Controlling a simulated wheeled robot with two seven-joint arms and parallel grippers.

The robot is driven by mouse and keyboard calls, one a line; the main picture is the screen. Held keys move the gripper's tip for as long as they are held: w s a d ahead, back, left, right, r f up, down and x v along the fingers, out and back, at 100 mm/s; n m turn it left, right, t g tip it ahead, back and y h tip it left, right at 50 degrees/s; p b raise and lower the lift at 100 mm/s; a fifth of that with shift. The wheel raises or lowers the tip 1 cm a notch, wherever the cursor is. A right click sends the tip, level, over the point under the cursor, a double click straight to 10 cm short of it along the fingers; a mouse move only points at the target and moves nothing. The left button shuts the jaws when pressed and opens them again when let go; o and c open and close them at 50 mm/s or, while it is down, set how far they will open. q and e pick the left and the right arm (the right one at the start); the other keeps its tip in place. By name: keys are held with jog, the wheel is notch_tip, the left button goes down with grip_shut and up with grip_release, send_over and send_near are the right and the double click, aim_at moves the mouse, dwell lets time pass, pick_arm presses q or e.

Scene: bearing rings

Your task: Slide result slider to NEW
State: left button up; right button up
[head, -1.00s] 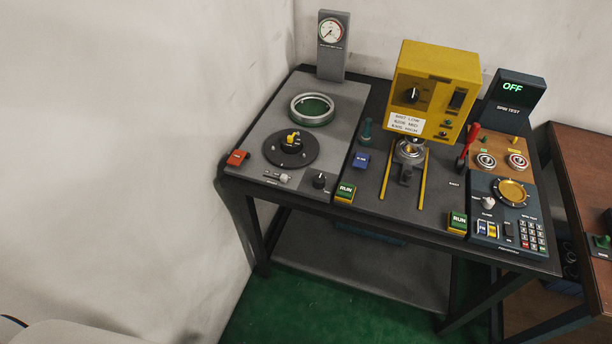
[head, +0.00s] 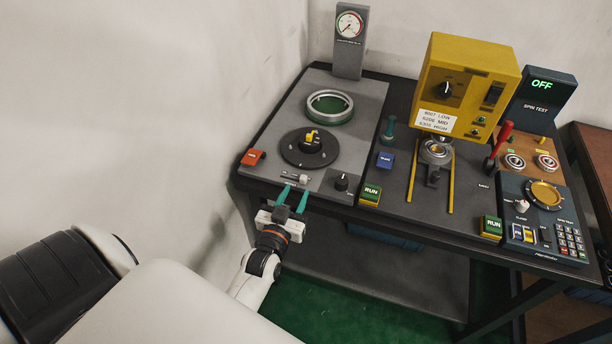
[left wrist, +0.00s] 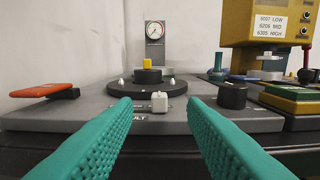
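The result slider's pale knob (head: 304,179) sits in a short slot near the front edge of the grey panel (head: 372,105). In the left wrist view the slider knob (left wrist: 159,102) stands ahead, between my fingers, with part of a label below it. My left gripper (head: 293,196) is open, its teal fingers apart at the panel's front edge and pointing toward the slider. In the left wrist view the open left gripper (left wrist: 160,125) has nothing between its fingertips, and the knob is beyond them. My right gripper is not in view.
An orange-red block (head: 252,157) lies left of the slider, and a black knob (head: 341,182) is right of it. A dark turntable (head: 310,147) with a yellow-marked hub stands behind. A green RUN button (head: 370,194) is further right.

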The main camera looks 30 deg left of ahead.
aim_at(301, 180)
pick_arm(q)
jog(key=x, duration=0.7)
grip_shut()
jog(key=shift+a, duration=0.1)
